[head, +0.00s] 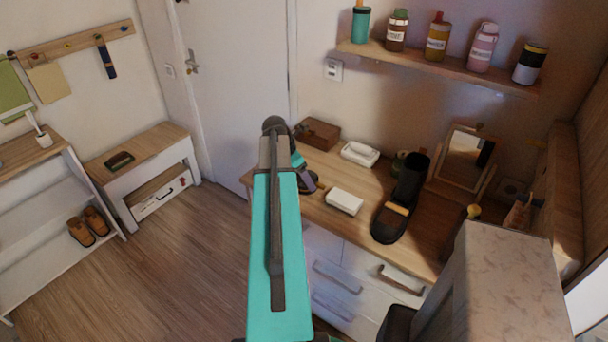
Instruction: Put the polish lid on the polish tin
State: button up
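I cannot clearly pick out the polish tin or the polish lid. A small dark greenish round thing (400,160) stands on the wooden dresser top behind the black boot, partly hidden by it; I cannot tell whether it is the tin. My teal arm reaches up over the left end of the dresser. My gripper (307,181) shows only in part beside the arm, as a small dark piece above the dresser's left front area. Its fingertips are not clear, so I cannot tell whether it is open or holds anything.
The dresser (325,220) carries a brown box (317,134), a white dish (360,153), a white block (344,201), the boot (409,180) and a mirror (465,158). A shelf (440,68) with several bottles hangs above. A bench (142,147) stands left; the floor between is clear.

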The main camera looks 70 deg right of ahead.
jog(key=shift+f, duration=0.1)
dwell(0.5)
jog(key=o, duration=1.1)
jog(key=shift+a, duration=0.1)
jog(key=shift+b+v, duration=1.7)
jog(key=shift+v, duration=5.15)
jog(key=shift+w, duration=0.1)
